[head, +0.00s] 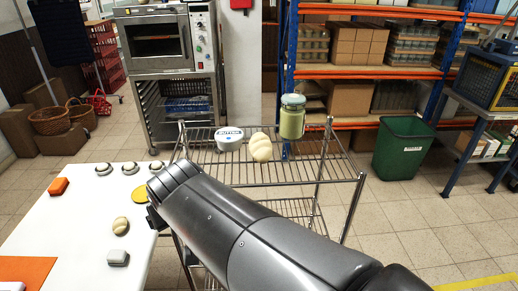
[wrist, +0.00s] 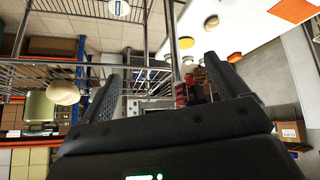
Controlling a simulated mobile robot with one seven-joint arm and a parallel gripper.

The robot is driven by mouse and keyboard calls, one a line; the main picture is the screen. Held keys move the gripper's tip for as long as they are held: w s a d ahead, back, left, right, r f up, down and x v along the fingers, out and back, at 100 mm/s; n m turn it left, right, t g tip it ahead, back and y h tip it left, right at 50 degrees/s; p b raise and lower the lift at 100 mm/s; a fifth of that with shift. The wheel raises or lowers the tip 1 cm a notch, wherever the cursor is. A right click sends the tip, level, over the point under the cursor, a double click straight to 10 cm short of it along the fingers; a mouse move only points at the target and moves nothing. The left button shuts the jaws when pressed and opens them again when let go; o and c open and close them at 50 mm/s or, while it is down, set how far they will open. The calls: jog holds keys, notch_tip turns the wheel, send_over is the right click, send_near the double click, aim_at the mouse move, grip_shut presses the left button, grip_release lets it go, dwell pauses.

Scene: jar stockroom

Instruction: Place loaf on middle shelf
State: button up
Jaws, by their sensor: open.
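The pale, ridged loaf (head: 261,147) rests on the top wire shelf of a metal rack (head: 345,178), between a white butter tub (head: 229,139) and a green jar (head: 292,118). A lower wire shelf (head: 292,208) shows partly below, much of it hidden by my arm. My gripper (wrist: 167,78) is open, with nothing between its fingers. In the head view it is mostly hidden at the arm's end, near the white table's edge, left of the loaf. In the inverted wrist view the loaf (wrist: 63,92) lies left of the fingers, beside the jar (wrist: 38,106).
The white table (head: 70,205) at left holds an orange block (head: 58,186), a yellow disc (head: 139,194), a small tan roll (head: 120,225), a grey item (head: 118,258) and several small pale pieces. A green bin (head: 402,148) stands right of the rack.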

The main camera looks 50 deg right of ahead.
aim_at(261, 147)
jog(key=w+d+m+h, duration=0.1)
jog(key=d, duration=0.5)
jog(key=w+d+f+m+t+h, duration=0.1)
jog(key=d+m, duration=0.1)
jog(key=d, duration=0.4)
jog(key=w+d+f+m+t+h, duration=0.1)
jog(key=d+h, duration=0.1)
jog(key=d, duration=0.5)
jog(key=shift+w+f, duration=0.2)
jog(key=s+d+r+h, duration=0.1)
jog(key=d, duration=0.1)
jog(key=s+d+r+m+h, duration=0.1)
jog(key=s+d, duration=0.1)
jog(key=s+d+r+m, duration=0.1)
jog(key=d, duration=0.2)
jog(key=shift+s+d+r+t+h, duration=0.1)
jog(key=shift+s+r+t+h, duration=0.1)
jog(key=shift+r+t+h, duration=0.2)
jog(key=shift+d+f, duration=0.1)
jog(key=shift+d, duration=0.1)
jog(key=shift+x, duration=2.65)
jog(key=w, duration=0.1)
jog(key=w+d+f, duration=0.1)
jog(key=w+f, duration=0.1)
jog(key=shift+w+d, duration=0.1)
jog(key=shift+d, duration=0.3)
jog(key=shift+w+d+f, duration=0.25)
jog(key=shift+w+d, duration=0.1)
